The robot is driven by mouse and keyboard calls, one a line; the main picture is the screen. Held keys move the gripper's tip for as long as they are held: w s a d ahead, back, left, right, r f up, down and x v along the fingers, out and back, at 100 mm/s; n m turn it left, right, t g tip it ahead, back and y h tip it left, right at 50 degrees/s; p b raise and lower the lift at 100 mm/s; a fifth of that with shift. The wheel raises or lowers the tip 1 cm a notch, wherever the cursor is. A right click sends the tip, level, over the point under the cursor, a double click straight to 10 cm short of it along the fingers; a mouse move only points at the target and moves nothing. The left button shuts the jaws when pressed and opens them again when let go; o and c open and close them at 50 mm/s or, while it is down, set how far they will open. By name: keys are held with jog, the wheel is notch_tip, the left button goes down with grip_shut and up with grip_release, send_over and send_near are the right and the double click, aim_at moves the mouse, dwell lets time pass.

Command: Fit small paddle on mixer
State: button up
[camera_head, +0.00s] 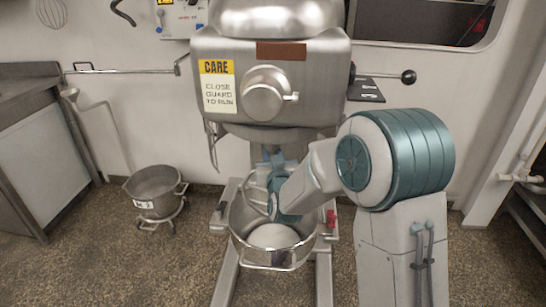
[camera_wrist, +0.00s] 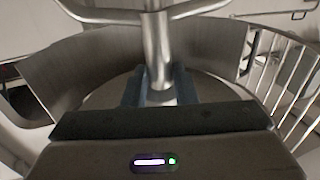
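The mixer (camera_head: 268,90) is a large grey steel machine with a yellow CARE sign, in the middle of the head view. My gripper (camera_head: 275,180) is under the mixer head, above the mixer's steel bowl (camera_head: 262,258). In the wrist view my gripper's two dark fingers (camera_wrist: 160,88) stand on either side of a bright metal shaft (camera_wrist: 158,50) and appear shut on it. Curved bars branch from the shaft at the top, so it looks like the small paddle. In the head view my arm hides most of it. I cannot tell whether it touches the mixer's drive.
Wire guard bars (camera_wrist: 285,80) show at the right of the wrist view. A second, smaller bowl (camera_head: 155,192) stands on a wheeled stand at left. A steel counter (camera_head: 35,150) is at far left. A black-knobbed lever (camera_head: 408,77) sticks out right of the mixer head. Floor at front left is clear.

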jog(key=o, duration=0.4)
jog(key=shift+r, duration=0.1)
jog(key=shift+s, duration=0.15)
jog(key=b+v, duration=0.2)
jog(key=v, duration=1.2)
jog(key=s+d+r+m+g+h+p, duration=0.1)
jog(key=s+d+r+g+p, duration=0.3)
jog(key=s, duration=0.6)
jog(key=s+d+r+m+g+h+p, duration=0.1)
jog(key=s+d+r+g+h+p, duration=0.2)
jog(key=s+d+g+p, duration=0.5)
jog(key=s+d+r+g, duration=0.1)
jog(key=s+d+g, duration=0.1)
jog(key=d, duration=0.3)
jog(key=shift+s+d+m+g, duration=0.2)
jog(key=shift+s+m+g, duration=0.2)
jog(key=shift+s, duration=0.1)
